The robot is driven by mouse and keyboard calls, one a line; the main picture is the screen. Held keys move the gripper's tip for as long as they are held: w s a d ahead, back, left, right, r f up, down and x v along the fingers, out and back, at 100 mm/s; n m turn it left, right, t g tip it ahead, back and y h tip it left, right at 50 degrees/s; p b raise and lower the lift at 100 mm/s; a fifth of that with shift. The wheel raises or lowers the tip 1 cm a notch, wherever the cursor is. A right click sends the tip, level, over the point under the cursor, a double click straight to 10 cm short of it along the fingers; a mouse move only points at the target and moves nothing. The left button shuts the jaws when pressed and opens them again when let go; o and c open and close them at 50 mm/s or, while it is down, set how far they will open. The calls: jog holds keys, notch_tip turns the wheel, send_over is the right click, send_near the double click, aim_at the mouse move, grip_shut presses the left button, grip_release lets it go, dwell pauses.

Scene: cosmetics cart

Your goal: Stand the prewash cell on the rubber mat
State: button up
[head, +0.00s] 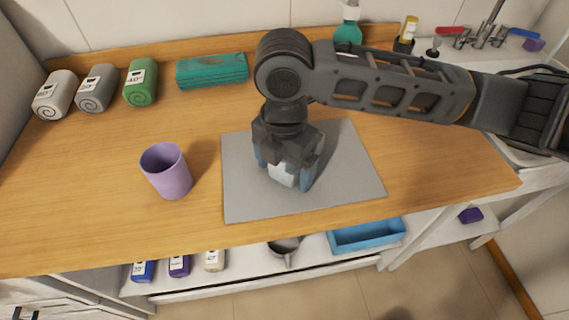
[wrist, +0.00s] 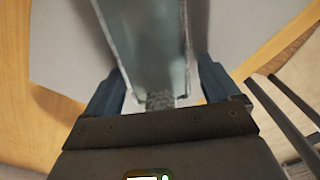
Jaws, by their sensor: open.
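The prewash cell looks like a pale, clear, straight-sided vessel. In the wrist view the cell (wrist: 152,45) runs from the top edge down between the two blue fingers. In the head view only a small pale part of the cell (head: 281,179) shows between the fingers, over the grey rubber mat (head: 345,180). My gripper (head: 284,172) points down over the middle of the mat. In the wrist view my gripper (wrist: 158,85) is open, with a finger on each side of the cell. The cell's base is hidden, so I cannot tell whether it rests squarely on the mat.
A purple cup (head: 167,172) stands left of the mat. Rolled towels (head: 98,88) and a folded teal cloth (head: 212,70) lie at the back. A teal bottle (head: 348,30) stands behind my arm. A blue tray (head: 367,235) is on the shelf below.

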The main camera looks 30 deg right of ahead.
notch_tip(320, 180, up, 12)
jog(key=shift+r+b, duration=0.15)
jog(key=shift+b, duration=0.2)
dwell(0.4)
jog(key=shift+a, duration=0.15)
